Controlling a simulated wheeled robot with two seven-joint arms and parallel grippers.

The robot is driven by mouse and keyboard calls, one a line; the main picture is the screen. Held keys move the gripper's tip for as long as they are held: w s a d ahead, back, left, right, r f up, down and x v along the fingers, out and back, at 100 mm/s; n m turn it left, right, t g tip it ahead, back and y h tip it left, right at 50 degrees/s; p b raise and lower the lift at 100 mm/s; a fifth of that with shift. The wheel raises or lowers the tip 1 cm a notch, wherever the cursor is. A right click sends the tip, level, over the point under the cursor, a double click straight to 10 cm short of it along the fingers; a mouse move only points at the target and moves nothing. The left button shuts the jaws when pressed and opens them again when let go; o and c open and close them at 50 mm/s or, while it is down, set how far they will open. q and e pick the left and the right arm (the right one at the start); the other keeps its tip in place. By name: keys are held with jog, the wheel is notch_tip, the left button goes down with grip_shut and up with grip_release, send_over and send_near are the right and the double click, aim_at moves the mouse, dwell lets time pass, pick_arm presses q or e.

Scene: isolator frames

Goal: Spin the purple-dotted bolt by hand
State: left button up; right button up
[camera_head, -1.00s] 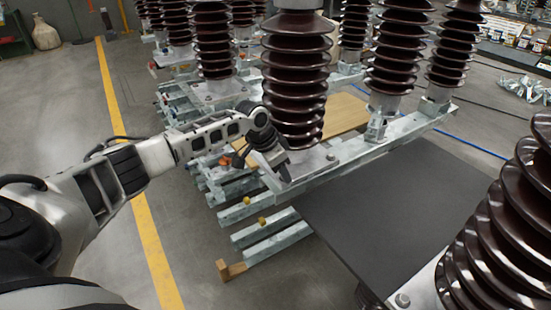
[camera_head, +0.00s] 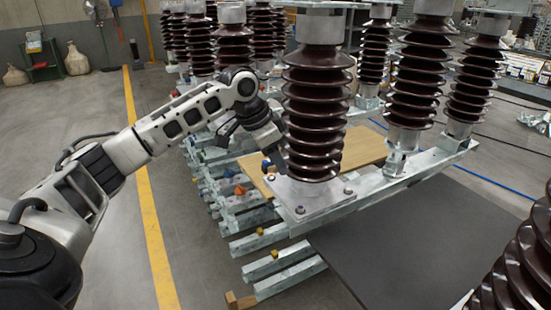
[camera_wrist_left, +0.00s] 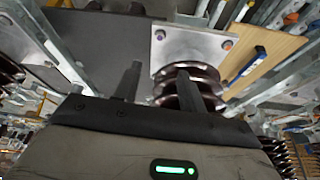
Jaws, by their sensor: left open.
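A brown ribbed insulator (camera_head: 314,120) stands on a square metal base plate (camera_head: 322,200) with bolts at its corners. Three corner bolts show in the head view: front (camera_head: 300,210), right (camera_head: 348,191) and left (camera_head: 271,177). No purple dot can be made out on them there. My left gripper (camera_head: 276,158) points down beside the insulator, above the plate's left side. Its two fingers (camera_wrist_left: 158,84) are apart and empty. My right gripper is not in view.
More ribbed insulators stand behind and to the right on metal rails (camera_head: 285,262). A wooden board (camera_head: 360,149) lies behind the plate. A dark flat panel (camera_head: 420,250) is at the front right. Open floor (camera_head: 90,120) lies left of the yellow line (camera_head: 152,222).

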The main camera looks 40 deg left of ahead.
pick_arm(q)
jog(key=w+d+n+y, duration=0.1)
jog(key=d+n+y, duration=0.1)
jog(key=d+n, duration=0.25)
jog(key=n+y+p, duration=0.1)
jog(key=n+y, duration=0.1)
jog(key=n, duration=0.6)
send_near(300, 208)
jog(key=x, duration=0.7)
jog(key=shift+w+f, duration=0.15)
jog(key=shift+f, duration=0.1)
jog(key=shift+m, duration=0.25)
grip_shut()
